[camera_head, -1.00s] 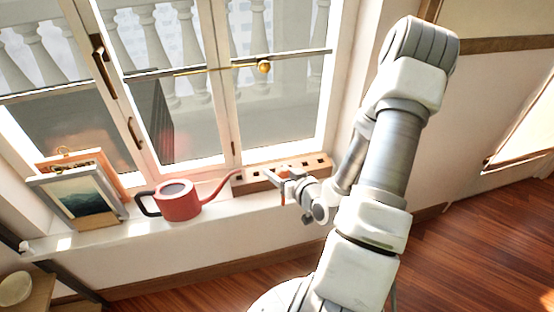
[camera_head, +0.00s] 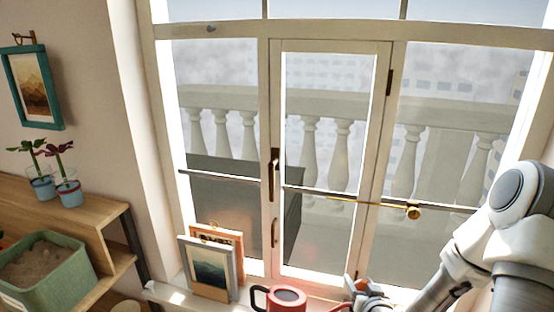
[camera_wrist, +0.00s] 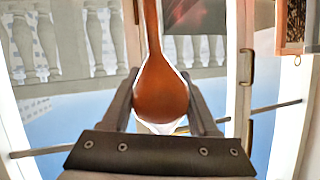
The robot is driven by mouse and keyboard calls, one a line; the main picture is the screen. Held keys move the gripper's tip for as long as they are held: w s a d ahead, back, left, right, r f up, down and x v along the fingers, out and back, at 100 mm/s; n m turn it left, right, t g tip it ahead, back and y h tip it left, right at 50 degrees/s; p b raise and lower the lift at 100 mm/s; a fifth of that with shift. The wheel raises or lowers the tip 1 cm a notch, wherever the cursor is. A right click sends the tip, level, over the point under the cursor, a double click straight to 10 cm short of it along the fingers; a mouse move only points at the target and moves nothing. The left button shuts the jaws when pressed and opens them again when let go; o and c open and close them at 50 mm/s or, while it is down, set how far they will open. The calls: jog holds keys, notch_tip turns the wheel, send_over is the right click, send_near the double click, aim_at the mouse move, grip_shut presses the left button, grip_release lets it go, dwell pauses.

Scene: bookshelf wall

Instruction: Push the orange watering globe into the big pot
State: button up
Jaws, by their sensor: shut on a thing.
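The orange watering globe (camera_wrist: 163,92) fills the middle of the wrist view, its round bulb between my fingers and its thin stem running up out of the frame. My gripper (camera_wrist: 162,98) is shut on the bulb. In the head view my gripper (camera_head: 352,286) is low, right of centre, in front of the window, with a small orange patch at its tip. The big pot (camera_head: 78,248) is a green, box-shaped planter with soil in it, on the wooden shelf at the lower left. My gripper is well to the right of it.
A red watering can (camera_head: 287,300) and picture frames (camera_head: 210,268) stand on the sill between my gripper and the pot. Two small potted plants (camera_head: 70,196) stand on the upper shelf (camera_head: 98,212) behind the pot. A framed picture (camera_head: 36,86) hangs above.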

jog(key=w+a+r+p, duration=0.1)
jog(key=w+a+r, duration=0.1)
jog(key=a+r, duration=0.2)
jog(key=a, duration=0.3)
jog(key=shift+w+a+r, duration=0.25)
jog(key=shift+a+r, duration=0.05)
jog(key=shift+a, duration=0.05)
